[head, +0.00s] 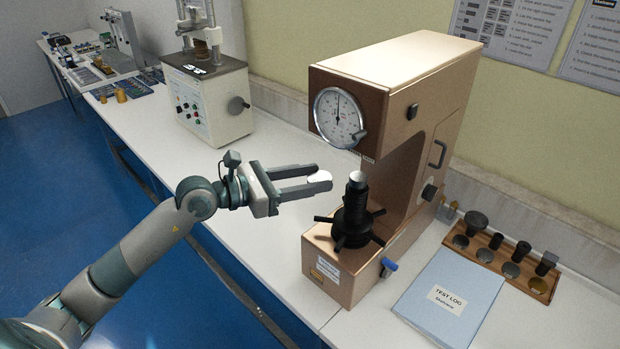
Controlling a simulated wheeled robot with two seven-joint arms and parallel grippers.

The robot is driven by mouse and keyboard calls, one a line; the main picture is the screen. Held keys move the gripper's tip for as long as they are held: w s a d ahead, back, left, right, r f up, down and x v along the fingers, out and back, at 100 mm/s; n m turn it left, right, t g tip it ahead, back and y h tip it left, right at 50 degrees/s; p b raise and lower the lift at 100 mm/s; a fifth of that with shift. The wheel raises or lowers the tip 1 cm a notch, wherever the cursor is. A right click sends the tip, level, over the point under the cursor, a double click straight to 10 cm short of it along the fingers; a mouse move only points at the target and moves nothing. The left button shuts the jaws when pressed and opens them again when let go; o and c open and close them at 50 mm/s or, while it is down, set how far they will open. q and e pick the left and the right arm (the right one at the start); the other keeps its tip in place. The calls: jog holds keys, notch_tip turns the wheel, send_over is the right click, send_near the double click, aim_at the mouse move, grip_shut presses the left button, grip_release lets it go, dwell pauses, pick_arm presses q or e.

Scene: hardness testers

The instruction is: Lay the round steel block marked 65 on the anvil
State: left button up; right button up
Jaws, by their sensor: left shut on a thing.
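My left gripper (322,178) reaches in from the left and is shut on a small pale, shiny round block (318,176) at its fingertips. No number can be read on the block at this size. The anvil (357,177) is the small bright top of the black elevating screw (354,210) on the tan hardness tester (410,85). The held block is just left of the anvil, apart from it in the picture, at about the same height. The anvil looks bare. My right gripper is not in view.
The tester's dial head (340,117) overhangs the anvil. Black handles stick out around the screw. A blue test log (450,297) lies at the right, beside a wooden tray (490,247) with several round discs and black parts. Another tester (208,98) stands behind on the white bench.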

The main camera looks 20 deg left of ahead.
aim_at(323, 177)
pick_arm(q)
jog(key=shift+x, duration=2.05)
jog(key=shift+p+x, duration=0.55)
jog(key=shift+x, duration=2.35)
jog(key=shift+d+r, duration=0.1)
jog(key=shift+r, duration=0.05)
jog(key=o, duration=1.4)
jog(key=shift+c, duration=0.2)
jog(key=shift+s+f, duration=0.1)
jog(key=shift+f, duration=0.15)
jog(key=shift+c, duration=1.1)
jog(key=shift+f+b+v, duration=0.2)
jog(key=shift+b+v, duration=0.2)
jog(key=shift+v, duration=3.15)
